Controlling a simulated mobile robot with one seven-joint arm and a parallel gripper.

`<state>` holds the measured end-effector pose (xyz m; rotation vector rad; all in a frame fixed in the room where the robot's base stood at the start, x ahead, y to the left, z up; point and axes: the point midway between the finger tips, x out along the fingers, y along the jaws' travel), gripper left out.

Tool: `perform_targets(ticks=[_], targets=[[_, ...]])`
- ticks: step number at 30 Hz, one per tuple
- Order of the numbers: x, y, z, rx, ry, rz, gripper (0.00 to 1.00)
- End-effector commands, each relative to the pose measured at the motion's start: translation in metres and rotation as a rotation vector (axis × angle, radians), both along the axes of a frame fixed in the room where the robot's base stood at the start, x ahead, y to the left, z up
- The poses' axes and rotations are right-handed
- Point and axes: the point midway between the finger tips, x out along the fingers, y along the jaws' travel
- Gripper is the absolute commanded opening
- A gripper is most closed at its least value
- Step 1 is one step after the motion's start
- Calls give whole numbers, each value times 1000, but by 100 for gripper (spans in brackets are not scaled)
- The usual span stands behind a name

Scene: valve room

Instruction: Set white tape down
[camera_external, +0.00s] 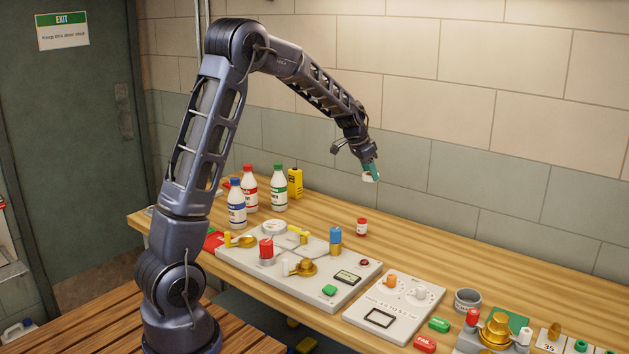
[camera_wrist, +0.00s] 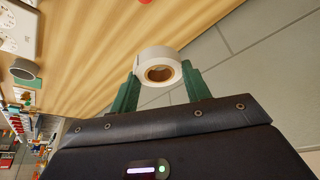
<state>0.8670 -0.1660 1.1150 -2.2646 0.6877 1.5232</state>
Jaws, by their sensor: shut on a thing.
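The white tape (camera_wrist: 158,55) is a roll with a brown core, held between the green fingertips of my gripper (camera_wrist: 160,85) in the wrist view. In the external view my gripper (camera_external: 371,170) is raised above the back part of the wooden bench (camera_external: 440,255), near the tiled wall. The white tape (camera_external: 370,178) shows there as a small pale shape under the fingers. It is in the air, clear of the bench top.
Bottles with blue, red and green caps (camera_external: 237,205) and a yellow container (camera_external: 295,183) stand at the bench's back left. A small red-capped bottle (camera_external: 361,227) stands mid-bench. A valve panel (camera_external: 300,285), a second panel (camera_external: 395,305) and a grey ring (camera_external: 468,299) occupy the front. The back right strip is clear.

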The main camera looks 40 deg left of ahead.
Motion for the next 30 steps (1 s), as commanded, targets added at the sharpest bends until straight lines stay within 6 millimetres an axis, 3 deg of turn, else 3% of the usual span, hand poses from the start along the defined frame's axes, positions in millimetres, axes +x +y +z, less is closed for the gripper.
perform_targets(ticks=[1,6,12,15,22,30], targets=[[0,26,1,1,0,49,26],[-5,100,1,1,-2,203,26],[-16,168,2,-2,-3,349,26],[-21,190,2,-3,-5,395,26],[-26,208,-8,-4,-3,437,26],[-27,208,-64,-4,-2,437,26]])
